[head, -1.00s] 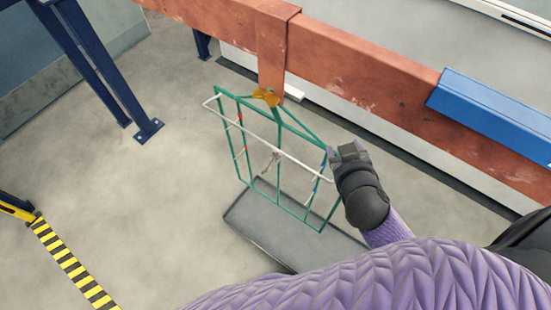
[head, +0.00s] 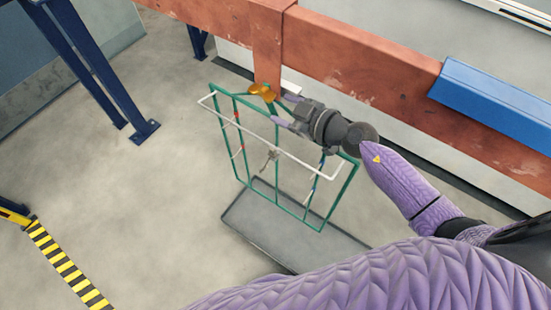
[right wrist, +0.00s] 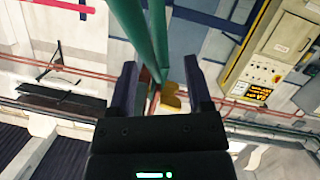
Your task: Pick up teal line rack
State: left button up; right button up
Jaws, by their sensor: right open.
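The teal line rack (head: 238,148) is an open green wire frame with a white bar (head: 257,140) across its front. It hangs upright from a brass-coloured hook (head: 262,92) under the red-brown beam. My right gripper (head: 284,109) is open near the rack's top, just right of the hook. In the right wrist view, the teal bars (right wrist: 157,35) run down toward the gap between my open fingers (right wrist: 160,80). The yellow hook piece (right wrist: 170,97) shows in that gap. My right forearm hides part of the rack's upper right. My left gripper is not in view.
The red-brown beam (head: 345,65) crosses above and behind the rack, with a blue cover (head: 490,102) at right. A grey tray (head: 262,232) lies on the floor below. Blue posts (head: 95,75) stand at left.

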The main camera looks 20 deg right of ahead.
aim_at(273, 106)
jog(key=x, duration=0.3)
jog(key=shift+a+b, duration=0.1)
jog(key=shift+b, duration=0.3)
jog(key=shift+s, duration=0.1)
grip_shut()
dwell(0.7)
